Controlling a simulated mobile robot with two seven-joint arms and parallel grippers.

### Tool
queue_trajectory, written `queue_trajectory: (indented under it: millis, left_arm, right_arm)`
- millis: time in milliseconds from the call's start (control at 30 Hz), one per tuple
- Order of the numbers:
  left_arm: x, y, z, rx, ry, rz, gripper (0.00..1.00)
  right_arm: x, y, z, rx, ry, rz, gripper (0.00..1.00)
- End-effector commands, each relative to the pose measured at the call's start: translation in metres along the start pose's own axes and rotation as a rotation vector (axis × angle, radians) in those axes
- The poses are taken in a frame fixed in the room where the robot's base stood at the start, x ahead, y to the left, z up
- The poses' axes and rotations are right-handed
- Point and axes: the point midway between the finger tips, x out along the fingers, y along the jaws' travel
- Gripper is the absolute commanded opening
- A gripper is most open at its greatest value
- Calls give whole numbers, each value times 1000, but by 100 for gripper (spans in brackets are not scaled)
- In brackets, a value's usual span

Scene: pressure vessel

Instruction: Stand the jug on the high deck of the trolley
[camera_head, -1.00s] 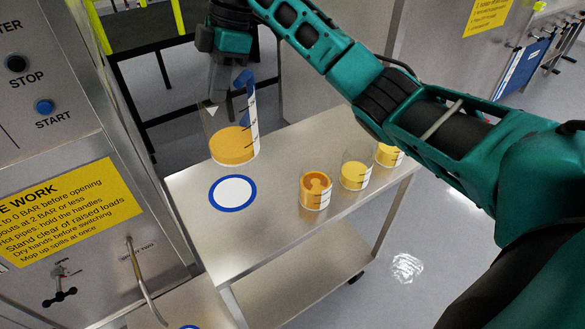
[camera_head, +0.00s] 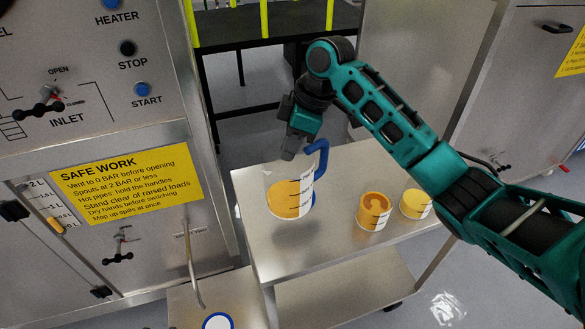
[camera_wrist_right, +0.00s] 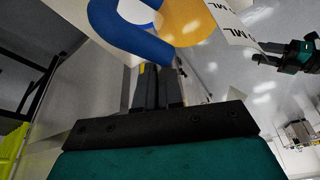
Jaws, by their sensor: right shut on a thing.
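A clear jug (camera_head: 289,192) with a blue handle and orange liquid in it is upright over the high deck (camera_head: 290,245) of the trolley. It covers most of a blue-ringed white mark there; I cannot tell whether its base touches the deck. My right gripper (camera_head: 291,152) is shut on the jug from above, near its handle side. In the right wrist view, the blue handle (camera_wrist_right: 135,35) and orange liquid (camera_wrist_right: 190,22) show just beyond the closed fingers (camera_wrist_right: 157,88). What looks like my left gripper (camera_wrist_right: 285,52) shows small at the right of that view, its jaws unclear.
Two beakers of orange-yellow contents, a nearer one (camera_head: 374,211) and another (camera_head: 415,203), stand on the deck right of the jug. The vessel's control panel (camera_head: 90,90) rises at left.

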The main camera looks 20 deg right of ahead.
Motion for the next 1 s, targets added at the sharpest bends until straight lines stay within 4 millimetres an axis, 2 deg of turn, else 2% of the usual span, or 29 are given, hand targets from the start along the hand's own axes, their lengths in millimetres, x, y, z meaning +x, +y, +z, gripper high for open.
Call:
queue_trajectory:
  millis: [100, 267, 533, 900, 933, 1000]
  left_arm:
    - [0, 0, 0, 0, 0, 1, 43]
    - [1, 0, -1, 0, 2, 1, 43]
    - [1, 0, -4, 0, 6, 1, 43]
    - [1, 0, -4, 0, 7, 1, 43]
    - [1, 0, -4, 0, 7, 1, 43]
    - [1, 0, -4, 0, 8, 1, 43]
  right_arm:
    - [16, 0, 5, 0, 0, -1, 0]
    - [24, 0, 8, -1, 2, 0, 0]
    - [59, 0, 20, 0, 0, -2, 0]
    - [63, 1, 22, -1, 1, 1, 0]
    - [64, 1, 22, -2, 0, 1, 9]
    - [63, 1, 22, -2, 0, 1, 15]
